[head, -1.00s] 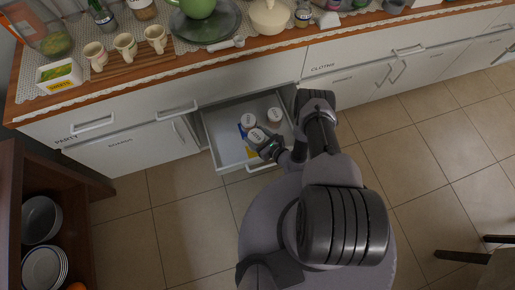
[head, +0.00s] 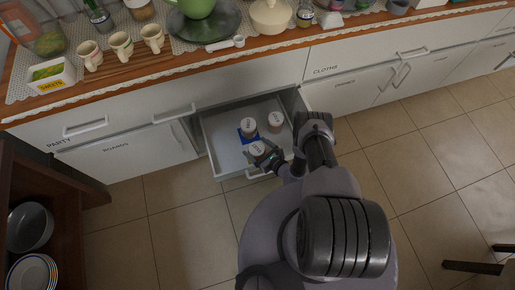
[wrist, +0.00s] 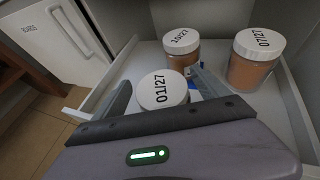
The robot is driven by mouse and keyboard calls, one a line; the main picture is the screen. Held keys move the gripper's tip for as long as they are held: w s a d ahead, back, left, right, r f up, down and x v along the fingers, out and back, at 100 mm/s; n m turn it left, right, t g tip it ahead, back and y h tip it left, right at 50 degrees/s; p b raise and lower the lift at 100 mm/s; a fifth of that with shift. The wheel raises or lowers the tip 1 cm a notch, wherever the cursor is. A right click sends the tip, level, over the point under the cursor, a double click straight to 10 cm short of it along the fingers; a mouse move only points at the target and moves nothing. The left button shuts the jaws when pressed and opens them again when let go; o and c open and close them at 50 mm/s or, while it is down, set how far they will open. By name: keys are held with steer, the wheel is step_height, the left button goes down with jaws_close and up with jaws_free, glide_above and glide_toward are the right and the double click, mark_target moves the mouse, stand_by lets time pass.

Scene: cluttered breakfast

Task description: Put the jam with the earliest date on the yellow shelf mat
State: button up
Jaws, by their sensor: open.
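Three round jam jars with white lids stand in an open drawer. The front jar (wrist: 162,88) is marked 01/27. The jar behind it (wrist: 182,42) is marked 10/27. The right-hand jar (wrist: 258,45) has a turned label that seems to read 07/27. In the head view the three lids show too: front (head: 257,149), back (head: 248,125) and right (head: 276,119). My gripper (wrist: 163,92) is open, with its fingers on either side of the 01/27 jar; contact cannot be told. It also shows in the head view (head: 268,158). No yellow shelf mat is visible.
A blue patch (head: 241,137) lies in the drawer (head: 221,152) beside the jars. The drawer walls stand close around. The counter above holds mugs (head: 121,45), a white planter (head: 52,76) and a dark plate (head: 225,30). A brown shelf with bowls (head: 30,226) stands at left.

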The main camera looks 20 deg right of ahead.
steer(key=p+v, duration=0.3)
steer(key=v, duration=0.9)
steer(key=w+r+n+g+y, duration=0.2)
steer(key=w+r+n+y, duration=0.3)
steer(key=r, duration=0.6)
steer(key=w+r+n+g+y, duration=0.1)
steer(key=w+r+n, duration=0.2)
steer(key=w+r, duration=0.55)
steer(key=s+a+r+n+g, duration=0.1)
steer(key=a+r+n+g, duration=0.25)
steer(key=r, duration=0.55)
steer(key=s+a+r+n+g, duration=0.15)
steer(key=r+n, duration=0.25)
steer(key=r, duration=0.6)
steer(key=s+a+r+n+g+h, duration=0.1)
steer(key=s+a+r+n+h, duration=0.15)
steer(key=s+r, duration=0.45)
steer(key=s+a+r+n+g+h, duration=0.1)
steer(key=s+a+r+n+h, duration=0.2)
steer(key=r, duration=0.6)
steer(key=s+d+r+n+t+h, duration=0.2)
steer(key=s+r, duration=0.5)
steer(key=s, duration=0.4)
steer(key=n+t+h, duration=0.1)
steer(key=n+h, duration=0.1)
steer(key=n, duration=0.1)
steer(key=shift+s+d+n+t, duration=0.25)
steer(key=shift+s+n+t, duration=0.05)
steer(key=shift+r, duration=0.15)
